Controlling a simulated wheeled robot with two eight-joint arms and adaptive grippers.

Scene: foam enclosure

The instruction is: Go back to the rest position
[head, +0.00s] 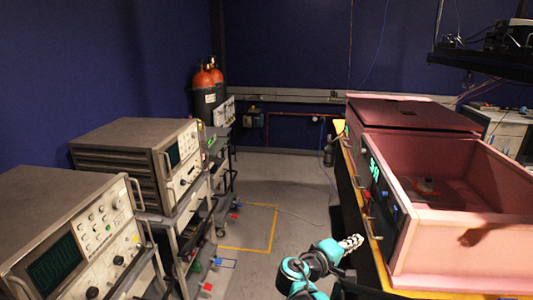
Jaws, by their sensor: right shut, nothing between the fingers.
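My right gripper (351,242) shows at the bottom centre-right of the head view, at the end of my teal and black arm. Its pale fingers are shut with nothing between them. It is beside the left edge of the bench that carries the pink foam enclosure (410,268), and appears apart from it. My left gripper is out of view.
Oscilloscopes (75,235) on carts line the left. Gas cylinders (204,92) stand at the back. The floor (265,180) between is mostly clear.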

